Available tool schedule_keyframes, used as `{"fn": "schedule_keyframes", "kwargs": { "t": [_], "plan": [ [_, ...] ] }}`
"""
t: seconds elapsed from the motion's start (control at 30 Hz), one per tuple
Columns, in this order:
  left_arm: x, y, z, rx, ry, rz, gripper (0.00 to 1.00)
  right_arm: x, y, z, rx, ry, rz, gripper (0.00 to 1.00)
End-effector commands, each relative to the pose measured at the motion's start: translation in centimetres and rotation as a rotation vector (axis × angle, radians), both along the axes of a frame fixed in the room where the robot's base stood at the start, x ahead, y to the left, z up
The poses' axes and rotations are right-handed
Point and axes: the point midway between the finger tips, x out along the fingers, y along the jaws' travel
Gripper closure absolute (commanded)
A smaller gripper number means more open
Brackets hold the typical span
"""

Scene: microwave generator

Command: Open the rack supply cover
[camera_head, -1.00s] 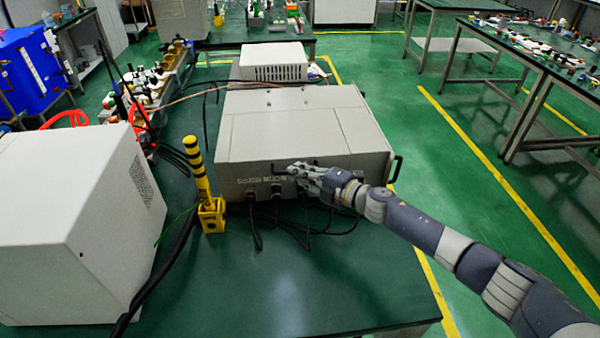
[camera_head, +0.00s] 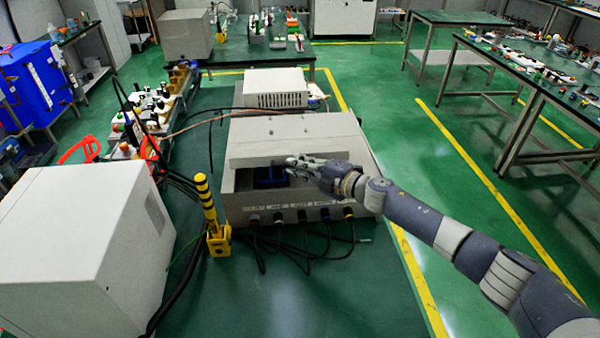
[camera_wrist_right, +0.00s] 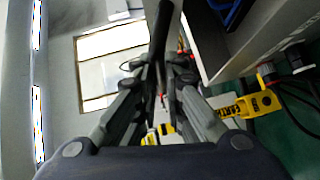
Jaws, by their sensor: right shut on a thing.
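The rack supply (camera_head: 240,205) is a grey metal box on the green table, with a row of connectors and cables along its front. Its cover (camera_head: 300,128) is partly lifted at the front, leaving a gap with blue parts (camera_head: 270,178) inside. My right gripper (camera_head: 292,162) is at the front edge of the cover. In the right wrist view my fingers (camera_wrist_right: 165,72) are shut on a black bar-shaped handle (camera_wrist_right: 160,38). The box's inside edge and some blue show at upper right there. The right hand hides part of the opening. My left gripper is out of view.
A yellow-and-black striped post (camera_head: 207,205) stands left of the rack supply. A large white box (camera_head: 80,240) fills the table's left front. A vented white box (camera_head: 276,88) sits behind. Black cables lie on the table in front.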

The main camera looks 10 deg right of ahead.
Motion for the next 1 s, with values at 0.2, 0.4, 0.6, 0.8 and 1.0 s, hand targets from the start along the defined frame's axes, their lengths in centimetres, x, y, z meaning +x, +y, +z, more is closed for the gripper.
{"fn": "schedule_keyframes", "kwargs": {
  "t": [0.2,0.4,0.6,0.8,1.0],
  "plan": [
    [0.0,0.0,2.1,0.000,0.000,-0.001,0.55,1.6,0.0,3.8,0.002,-0.006,-0.003,1.00],
    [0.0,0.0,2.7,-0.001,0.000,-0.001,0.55,2.4,0.0,4.9,0.001,-0.004,-0.002,1.00],
    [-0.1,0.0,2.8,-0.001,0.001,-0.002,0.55,2.7,0.0,5.2,0.002,-0.004,-0.002,1.00],
    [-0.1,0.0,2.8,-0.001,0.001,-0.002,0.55,2.7,0.0,5.2,0.002,-0.004,-0.002,1.00],
    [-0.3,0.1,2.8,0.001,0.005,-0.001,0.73,2.7,0.0,5.2,0.002,-0.004,-0.002,1.00]
  ]
}}
